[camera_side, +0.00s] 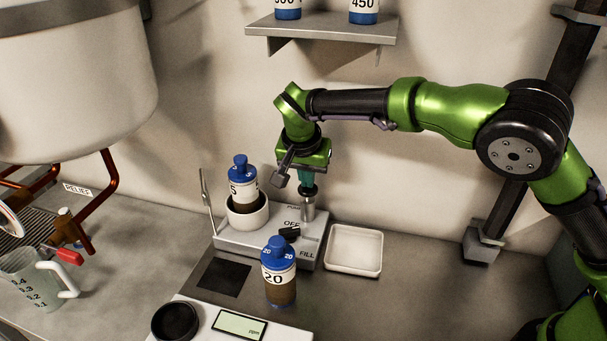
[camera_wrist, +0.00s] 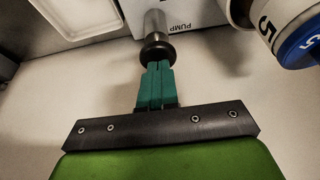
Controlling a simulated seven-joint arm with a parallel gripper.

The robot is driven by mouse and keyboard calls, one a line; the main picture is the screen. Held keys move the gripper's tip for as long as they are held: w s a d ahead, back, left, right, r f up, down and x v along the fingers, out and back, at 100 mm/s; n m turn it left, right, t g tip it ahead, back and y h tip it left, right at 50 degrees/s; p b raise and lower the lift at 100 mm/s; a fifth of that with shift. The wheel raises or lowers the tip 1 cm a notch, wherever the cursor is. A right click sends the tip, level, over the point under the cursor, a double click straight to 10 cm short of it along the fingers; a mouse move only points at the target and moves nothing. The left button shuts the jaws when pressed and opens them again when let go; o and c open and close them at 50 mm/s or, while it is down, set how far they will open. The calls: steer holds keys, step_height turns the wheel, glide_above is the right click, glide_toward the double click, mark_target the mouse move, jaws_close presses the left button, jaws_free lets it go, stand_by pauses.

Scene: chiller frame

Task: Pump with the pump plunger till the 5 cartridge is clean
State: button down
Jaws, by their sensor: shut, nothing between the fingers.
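The 5 cartridge (camera_side: 242,184), with a blue cap, white label and brown lower part, stands upright in a white round cup (camera_side: 247,216) on the pump unit. Its label and blue cap also show in the wrist view (camera_wrist: 285,25). The pump plunger (camera_side: 308,204) is a metal post on the same unit; in the wrist view it has a dark round knob (camera_wrist: 157,50) beside the word PUMP. My gripper (camera_side: 307,184) is shut, its teal fingers pointing down at the plunger's top. In the wrist view the fingertips (camera_wrist: 157,66) meet the knob, holding nothing between them.
The pump unit (camera_side: 262,245) has a black OFF/FILL lever (camera_side: 289,233). A 20 cartridge (camera_side: 279,271) stands in front, near a meter (camera_side: 239,324) and a black round cup (camera_side: 175,321). An empty white tray (camera_side: 353,250) lies right. A jug (camera_side: 35,277) and large vessel (camera_side: 75,90) are left.

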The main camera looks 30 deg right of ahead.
step_height(320, 180, up, 7)
stand_by(0.8)
stand_by(0.5)
steer(key=s+d+f+g, duration=0.2)
steer(key=s+d+f, duration=0.1)
steer(key=s, duration=0.3)
steer(key=s+d+r+n+t+y, duration=0.2)
steer(key=s+d, duration=0.4)
steer(key=s, duration=0.4)
steer(key=s+d+r+n+t+y, duration=0.2)
steer(key=s+d+r+n+t, duration=0.1)
steer(key=s, duration=0.8)
steer(key=d+r+t, duration=0.1)
steer(key=d+r, duration=0.1)
steer(key=d, duration=0.1)
steer(key=shift+s+d+y, duration=0.2)
steer(key=shift+d+y, duration=0.2)
steer(key=shift+r, duration=0.15)
